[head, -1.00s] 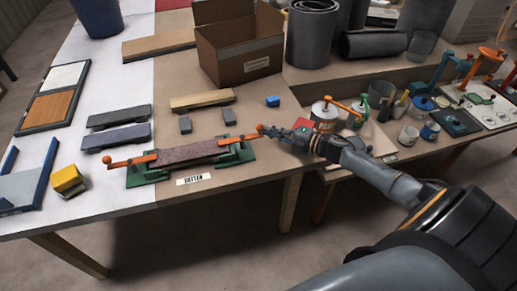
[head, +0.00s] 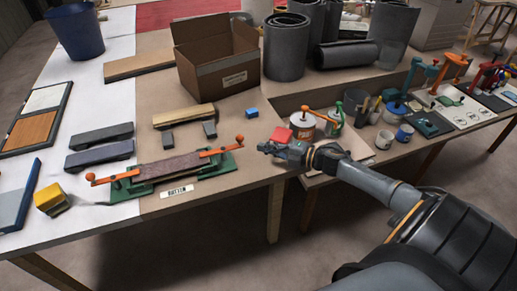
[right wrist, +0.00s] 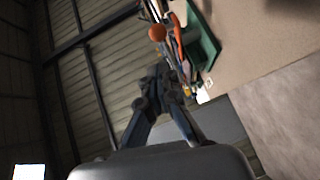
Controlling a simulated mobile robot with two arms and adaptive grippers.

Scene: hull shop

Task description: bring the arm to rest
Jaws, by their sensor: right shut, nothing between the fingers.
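My right gripper (head: 266,148) is shut and empty in the head view, its arm coming in from the lower right. Its tip is just right of the orange-knobbed right lever (head: 222,150) of a green clamp fixture (head: 216,182), with a small gap between them. The fixture holds a brownish-purple strip (head: 170,167) beside the label "BATTEN". In the right wrist view, my gripper's fingers (right wrist: 160,78) are close together, with an orange knob (right wrist: 157,33) and the fixture's green base (right wrist: 204,42) beyond. My left gripper is not in view.
Behind the gripper are a red block (head: 281,135), a lidded can (head: 302,125) and a blue block (head: 252,113). Dark sanding blocks (head: 100,152) and a yellow block (head: 50,199) lie left. An open cardboard box (head: 222,76) stands behind. Floor is open in front of the table.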

